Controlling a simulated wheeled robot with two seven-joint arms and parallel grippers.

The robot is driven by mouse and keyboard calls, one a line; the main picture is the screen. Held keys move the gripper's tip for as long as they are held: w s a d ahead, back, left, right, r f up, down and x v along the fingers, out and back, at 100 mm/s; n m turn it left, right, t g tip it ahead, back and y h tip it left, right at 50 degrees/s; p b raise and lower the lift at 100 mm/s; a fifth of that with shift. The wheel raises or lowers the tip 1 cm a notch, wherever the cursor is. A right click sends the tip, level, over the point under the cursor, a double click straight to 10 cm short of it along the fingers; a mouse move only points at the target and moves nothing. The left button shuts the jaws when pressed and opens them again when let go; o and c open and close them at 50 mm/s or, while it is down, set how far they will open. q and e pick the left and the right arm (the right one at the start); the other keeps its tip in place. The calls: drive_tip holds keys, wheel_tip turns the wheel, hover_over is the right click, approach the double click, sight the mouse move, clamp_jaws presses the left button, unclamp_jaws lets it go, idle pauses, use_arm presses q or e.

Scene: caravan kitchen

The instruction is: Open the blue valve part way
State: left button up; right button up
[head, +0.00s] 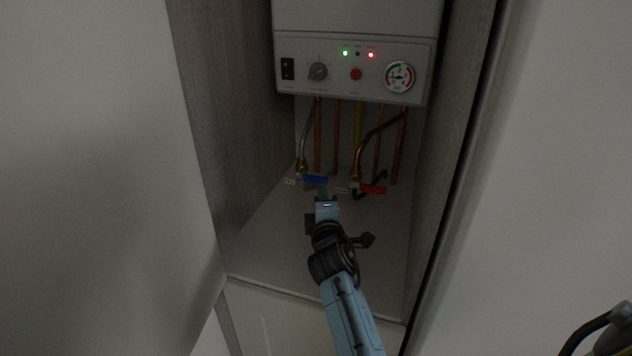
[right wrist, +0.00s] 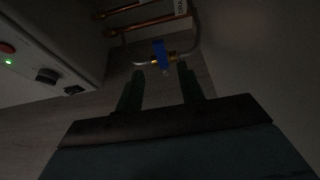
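The blue valve (head: 315,180) has a blue lever handle and sits at the foot of the left-hand pipe under the boiler. In the head view the handle lies roughly crosswise. My right gripper (head: 323,191) is just in front of it, on the near side. In the right wrist view the blue handle (right wrist: 159,54) is just beyond the tips of my right gripper (right wrist: 160,70), roughly midway between them. The two dark green fingers are apart with nothing between them. I cannot tell whether they touch the handle.
A valve with a red handle (head: 373,189) is close to the right. The white boiler (head: 350,70) with knob, lights and gauge hangs above. Copper pipes (head: 397,145) and a yellow pipe (head: 358,125) run down behind. The cupboard's side walls are close; its floor (head: 275,255) in front is clear.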

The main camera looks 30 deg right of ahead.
sight(318, 181)
drive_tip(key=b+x, duration=0.1)
drive_tip(key=x, duration=0.8)
drive_tip(key=shift+w, duration=0.15)
clamp_jaws()
